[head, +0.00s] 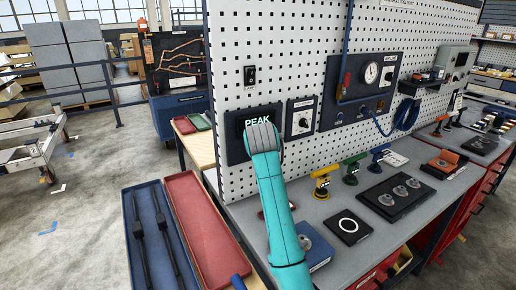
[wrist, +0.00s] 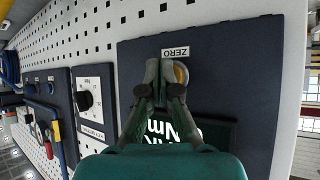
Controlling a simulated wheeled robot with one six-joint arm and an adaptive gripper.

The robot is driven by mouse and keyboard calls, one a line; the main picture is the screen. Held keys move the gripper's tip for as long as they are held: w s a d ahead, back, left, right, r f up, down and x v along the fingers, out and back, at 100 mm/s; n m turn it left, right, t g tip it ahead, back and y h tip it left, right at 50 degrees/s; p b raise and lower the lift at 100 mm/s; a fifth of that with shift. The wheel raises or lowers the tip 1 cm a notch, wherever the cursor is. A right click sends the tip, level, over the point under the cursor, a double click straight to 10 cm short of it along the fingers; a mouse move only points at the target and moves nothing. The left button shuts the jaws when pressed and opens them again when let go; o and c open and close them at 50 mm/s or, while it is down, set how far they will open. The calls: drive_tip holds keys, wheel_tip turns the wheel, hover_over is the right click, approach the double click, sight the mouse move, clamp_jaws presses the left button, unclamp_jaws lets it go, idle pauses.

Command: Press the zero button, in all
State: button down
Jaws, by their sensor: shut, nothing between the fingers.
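The dark panel (head: 232,150) with a lit "PEAK" readout (head: 257,122) hangs on the pegboard in the head view. My arm covers its right part and my gripper is hidden there. In the wrist view, the panel (wrist: 235,62) carries a white "ZERO" label (wrist: 175,52) and a lit readout (wrist: 187,132) showing "Nm". My gripper (wrist: 166,72) is shut and empty, its fingertips just by the label. A yellow rounded part, seemingly the zero button (wrist: 182,73), shows at the right fingertip, mostly covered. I cannot tell whether the fingertips touch it or whether it is pressed.
A dial panel (head: 300,117) is beside the readout panel, with a gauge board (head: 335,112) further right. A small switch (head: 250,76) is above. The grey bench (head: 320,208) below holds coloured tools and a black plate (head: 348,226). Red (head: 205,235) and blue (head: 133,225) trays lie left.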

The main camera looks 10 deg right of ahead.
drive_tip(key=shift+s+d, duration=0.15)
drive_tip(key=shift+s, duration=0.35)
drive_tip(key=shift+s+d, duration=0.25)
drive_tip(key=shift+s, duration=0.55)
drive_tip(key=shift+s+d, duration=0.25)
drive_tip(key=shift+s, duration=0.5)
drive_tip(key=shift+s+d, duration=0.25)
drive_tip(key=shift+s, duration=0.55)
drive_tip(key=shift+s, duration=0.1)
